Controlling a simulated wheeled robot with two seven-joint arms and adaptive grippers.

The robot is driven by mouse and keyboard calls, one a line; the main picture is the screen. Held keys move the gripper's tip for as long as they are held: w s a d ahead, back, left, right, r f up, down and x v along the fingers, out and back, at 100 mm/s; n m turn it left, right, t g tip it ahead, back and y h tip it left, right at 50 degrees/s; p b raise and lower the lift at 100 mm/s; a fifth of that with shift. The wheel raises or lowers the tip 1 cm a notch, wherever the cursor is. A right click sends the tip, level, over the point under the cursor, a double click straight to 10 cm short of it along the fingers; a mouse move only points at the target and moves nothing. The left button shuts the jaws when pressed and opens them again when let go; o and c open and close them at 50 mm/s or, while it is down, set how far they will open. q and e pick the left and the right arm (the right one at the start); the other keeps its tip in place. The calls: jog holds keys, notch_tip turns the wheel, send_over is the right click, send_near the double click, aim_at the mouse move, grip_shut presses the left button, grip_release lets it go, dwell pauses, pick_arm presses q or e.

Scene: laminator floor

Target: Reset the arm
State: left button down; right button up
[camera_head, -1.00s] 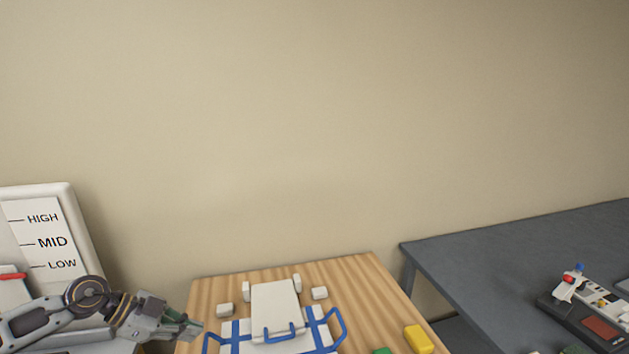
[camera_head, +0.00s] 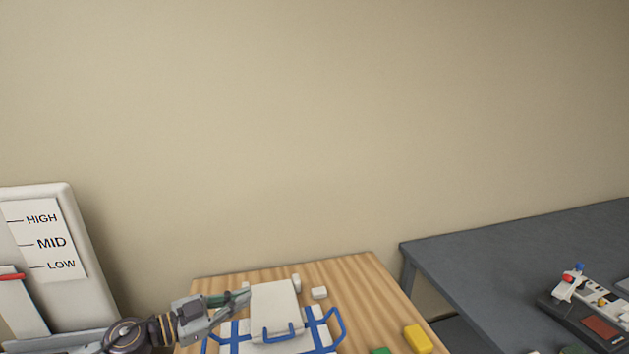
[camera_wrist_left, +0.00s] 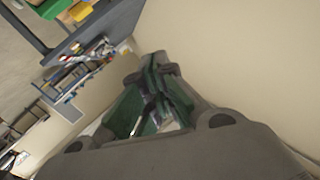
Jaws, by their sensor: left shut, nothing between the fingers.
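My left gripper (camera_head: 243,297) comes in from the lower left in the head view. It is shut and empty, and its tips overlap the left edge of a white block-like panel on the wooden table in this view. I cannot tell whether it touches the panel. In the left wrist view the green-padded fingers (camera_wrist_left: 158,97) are closed together with nothing seen between them. My right gripper is not in view.
The wooden table (camera_head: 355,277) holds the white panel (camera_head: 275,305), blue wire handles (camera_head: 335,325) and a yellow block (camera_head: 418,339). A board marked HIGH, MID, LOW (camera_head: 62,225) stands left, with a red-marked slider (camera_head: 12,277). A dark grey table (camera_head: 520,245) stands right.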

pick_arm(q)
jog(key=s+a+f+n+t+y, duration=0.1)
jog(key=s+a+f+n+y, duration=0.25)
jog(key=f+n+y, duration=0.3)
jog(key=s+a+f+n+t+y, duration=0.1)
jog(key=s+a+f+n+y, duration=0.1)
jog(key=a+f+n+y, duration=0.45)
jog(key=s+d+f+g, duration=0.3)
jog(key=s+f+g, duration=0.1)
jog(key=s, duration=0.4)
jog(key=s+d+f+g, duration=0.2)
jog(key=s+f+g, duration=0.25)
jog(key=s, duration=0.45)
notch_tip(320, 180, down, 33)
jog(key=s+g, duration=0.2)
jog(key=s+a+f, duration=0.2)
jog(key=s+f, duration=0.8)
jog(key=s, duration=0.1)
jog(key=s+a+f+m, duration=0.1)
jog(key=s+f, duration=0.9)
jog(key=s, duration=0.1)
jog(key=shift+s+a+g, duration=0.35)
jog(key=shift+g, duration=0.1)
dwell(0.6)
